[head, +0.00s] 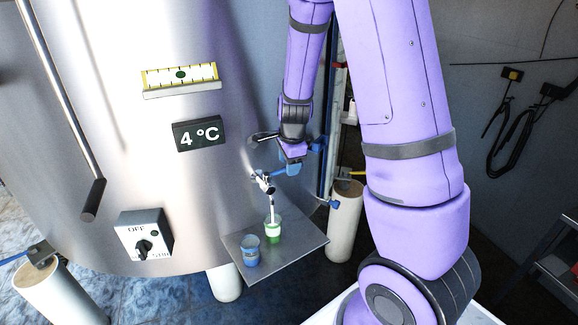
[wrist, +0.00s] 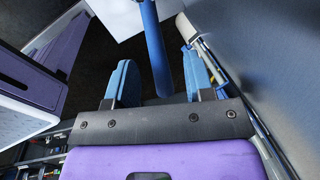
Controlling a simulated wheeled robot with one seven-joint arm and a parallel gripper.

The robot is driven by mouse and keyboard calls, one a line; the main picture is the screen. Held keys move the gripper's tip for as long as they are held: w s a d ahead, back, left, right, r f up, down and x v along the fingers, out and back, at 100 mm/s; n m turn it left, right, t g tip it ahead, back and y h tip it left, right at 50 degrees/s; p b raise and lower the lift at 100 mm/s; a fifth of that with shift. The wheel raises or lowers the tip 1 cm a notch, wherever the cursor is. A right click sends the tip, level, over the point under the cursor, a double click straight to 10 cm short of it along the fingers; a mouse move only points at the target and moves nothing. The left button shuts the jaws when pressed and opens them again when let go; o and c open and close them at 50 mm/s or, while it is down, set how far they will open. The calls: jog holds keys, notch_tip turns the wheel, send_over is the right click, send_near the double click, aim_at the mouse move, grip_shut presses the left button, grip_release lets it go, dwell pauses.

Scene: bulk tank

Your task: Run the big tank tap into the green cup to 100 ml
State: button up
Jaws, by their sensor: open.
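The big tank tap (head: 264,183) is a small metal tap low on the steel tank's front. A narrow white stream (head: 272,208) runs down from it into the green cup (head: 273,236). The green cup stands upright on the metal shelf (head: 308,240) under the tap; its level against any mark is too small to read. My gripper (head: 290,168) is beside and just above the tap, with blue fingers. In the wrist view my gripper (wrist: 160,82) is open, with a blue bar (wrist: 156,45), apparently the tap handle, between its fingers. I cannot tell whether they touch it.
A blue cup (head: 250,250) stands on the shelf, left of the green cup. The steel tank (head: 100,130) carries a 4 °C display (head: 199,134), a level (head: 180,79) and a switch box (head: 144,234).

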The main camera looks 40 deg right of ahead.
notch_tip(320, 180, up, 9)
jog(key=s, duration=0.1)
jog(key=shift+s+a, duration=0.25)
jog(key=shift+s, duration=0.15)
dwell(7.1)
